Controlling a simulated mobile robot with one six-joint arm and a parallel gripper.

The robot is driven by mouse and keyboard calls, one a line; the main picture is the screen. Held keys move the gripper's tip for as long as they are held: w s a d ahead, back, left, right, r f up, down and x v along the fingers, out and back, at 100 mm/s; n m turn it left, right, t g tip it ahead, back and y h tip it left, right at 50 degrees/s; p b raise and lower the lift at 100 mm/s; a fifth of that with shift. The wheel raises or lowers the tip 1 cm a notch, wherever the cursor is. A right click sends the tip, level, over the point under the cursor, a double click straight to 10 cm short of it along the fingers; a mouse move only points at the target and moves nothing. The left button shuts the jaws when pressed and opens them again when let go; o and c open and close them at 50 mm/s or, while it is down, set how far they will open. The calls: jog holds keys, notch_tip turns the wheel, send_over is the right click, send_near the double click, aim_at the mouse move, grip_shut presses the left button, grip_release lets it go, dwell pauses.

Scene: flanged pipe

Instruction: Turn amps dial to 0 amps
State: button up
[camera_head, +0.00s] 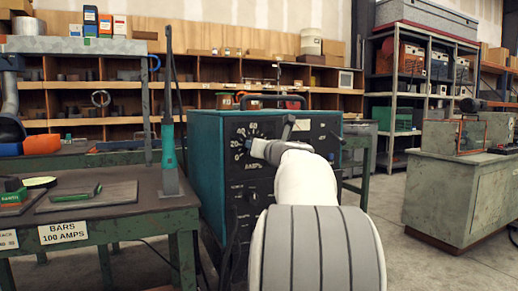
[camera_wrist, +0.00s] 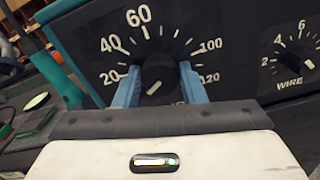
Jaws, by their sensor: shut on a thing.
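The amps dial (camera_wrist: 158,75) is a round black knob on the dark front panel of a teal welding machine (camera_head: 206,165). My gripper (camera_wrist: 162,88) has its blue fingers on the left and right of the knob, shut on it. The knob's white mark points to the lower left. The numbers 20, 40, 60, 100 and 120 show around it in the wrist view; the 0 is hidden there. In the head view, my gripper (camera_head: 262,149) covers the knob, and the 0 (camera_head: 234,157) shows at the lower left of the scale.
A second dial labelled WIRE (camera_wrist: 292,62) is to the right on the panel. A green workbench (camera_head: 110,222) with plates stands on the left, close to the machine. A grey-green cabinet (camera_head: 455,190) stands on the right, with open floor between.

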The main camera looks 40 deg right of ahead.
jog(key=shift+f, duration=0.1)
jog(key=o, duration=1)
jog(key=p+v, duration=0.1)
jog(key=v, duration=0.6)
jog(key=shift+s, duration=0.35)
jog(key=shift+a, duration=0.1)
